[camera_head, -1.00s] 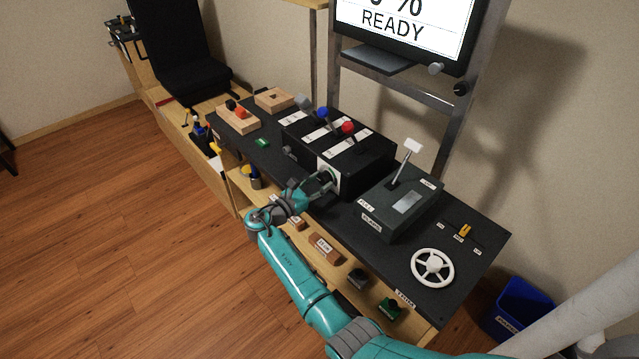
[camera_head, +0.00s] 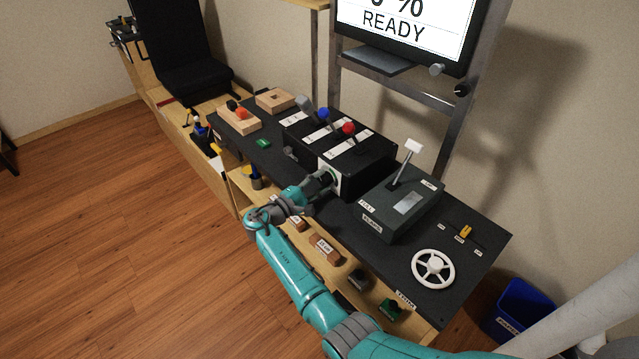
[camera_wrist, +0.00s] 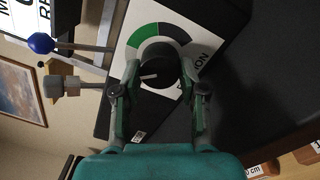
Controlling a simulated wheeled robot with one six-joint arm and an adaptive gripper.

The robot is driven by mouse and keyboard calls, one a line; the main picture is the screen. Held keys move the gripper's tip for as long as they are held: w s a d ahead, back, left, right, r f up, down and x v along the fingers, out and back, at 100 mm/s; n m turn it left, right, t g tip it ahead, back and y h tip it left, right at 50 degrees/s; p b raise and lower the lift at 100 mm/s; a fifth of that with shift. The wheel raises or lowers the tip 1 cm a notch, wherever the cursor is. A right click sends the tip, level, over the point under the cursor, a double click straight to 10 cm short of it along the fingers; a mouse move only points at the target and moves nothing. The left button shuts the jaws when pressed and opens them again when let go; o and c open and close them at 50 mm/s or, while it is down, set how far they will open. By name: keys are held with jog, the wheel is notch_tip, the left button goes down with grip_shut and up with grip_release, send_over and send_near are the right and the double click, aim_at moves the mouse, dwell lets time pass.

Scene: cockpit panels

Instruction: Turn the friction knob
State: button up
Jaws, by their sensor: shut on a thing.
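The friction knob (camera_wrist: 158,72) is a dark round knob with a pale pointer line. It sits on a white plate (camera_wrist: 180,28) with a green and dark arc, and the label is partly hidden. The pointer lies roughly level in the wrist view, toward the green side. My gripper (camera_wrist: 160,80) is shut on the knob, one finger on each side. In the head view my gripper (camera_head: 328,180) reaches the front face of the black lever box (camera_head: 372,172), and the knob is hidden behind it.
The grey flaps box (camera_head: 425,212) stands to the right, with a white handwheel (camera_head: 432,285) nearer. Labelled blocks (camera_head: 325,250) line the lower shelf.

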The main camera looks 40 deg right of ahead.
jog(key=m, duration=0.7)
jog(key=shift+g, duration=0.3)
dwell(0.4)
jog(key=o, duration=1.1)
jog(key=shift+o, duration=0.2)
jog(key=shift+r, duration=0.1)
jog(key=a, duration=1.2)
jog(key=shift+f, duration=0.3)
